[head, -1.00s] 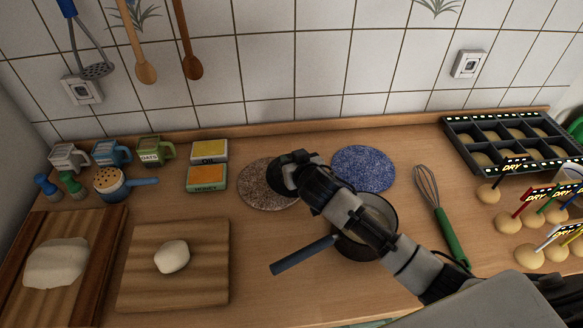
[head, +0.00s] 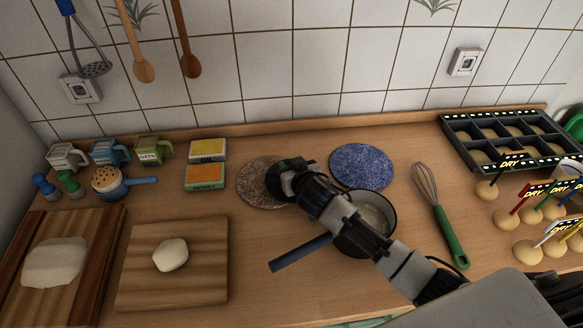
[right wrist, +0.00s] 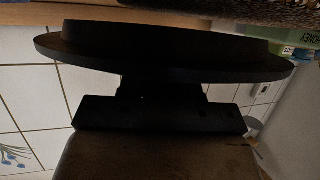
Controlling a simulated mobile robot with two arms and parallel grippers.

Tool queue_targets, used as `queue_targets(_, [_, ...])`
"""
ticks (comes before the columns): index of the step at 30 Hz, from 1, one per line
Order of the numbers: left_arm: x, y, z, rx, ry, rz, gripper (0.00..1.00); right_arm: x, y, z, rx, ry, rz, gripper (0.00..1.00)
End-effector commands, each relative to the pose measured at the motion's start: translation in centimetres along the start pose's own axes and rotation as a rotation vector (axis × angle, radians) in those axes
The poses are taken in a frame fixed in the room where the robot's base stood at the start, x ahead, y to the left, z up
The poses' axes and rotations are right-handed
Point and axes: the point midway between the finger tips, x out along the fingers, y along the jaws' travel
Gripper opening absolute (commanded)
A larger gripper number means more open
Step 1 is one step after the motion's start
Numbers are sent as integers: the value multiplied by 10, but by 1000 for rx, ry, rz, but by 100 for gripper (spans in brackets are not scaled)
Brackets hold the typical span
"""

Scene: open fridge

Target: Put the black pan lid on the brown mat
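My right gripper (head: 297,178) reaches in from the lower right to the brown speckled mat (head: 254,189). In the right wrist view the gripper (right wrist: 160,95) is shut on the black pan lid (right wrist: 165,55) by its middle. The lid shows there as a wide dark disc, seen nearly edge-on. In the head view the lid (head: 276,184) is a dark shape over the right part of the mat, largely hidden by the gripper. I cannot tell whether it touches the mat. My left gripper is not in view.
A pan (head: 378,212) with a blue handle stands under my right forearm. A blue mat (head: 362,166) lies right of the brown one. The oil and honey boxes (head: 206,177) stand to its left. A whisk (head: 445,225) and a cutting board (head: 195,285) lie nearby.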

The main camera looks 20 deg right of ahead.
Motion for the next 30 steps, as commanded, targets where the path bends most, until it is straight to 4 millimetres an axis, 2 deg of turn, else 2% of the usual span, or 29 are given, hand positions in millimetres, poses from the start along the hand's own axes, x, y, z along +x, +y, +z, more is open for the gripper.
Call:
queue_targets(1, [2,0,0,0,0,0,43,0,-1,17,-1,-30,0,41])
queue_targets(5, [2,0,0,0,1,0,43,0,-2,18,0,-32,-2,60])
queue_targets(13, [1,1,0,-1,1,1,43,0,-3,18,1,-33,-3,60])
queue_targets(17, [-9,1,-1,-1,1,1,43,-5,-2,4,1,-32,-2,60])
queue_targets(20, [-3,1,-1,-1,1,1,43,-16,-2,8,4,-32,-3,60])
queue_targets(30, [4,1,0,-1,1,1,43,-68,-1,1,2,-21,-1,60])
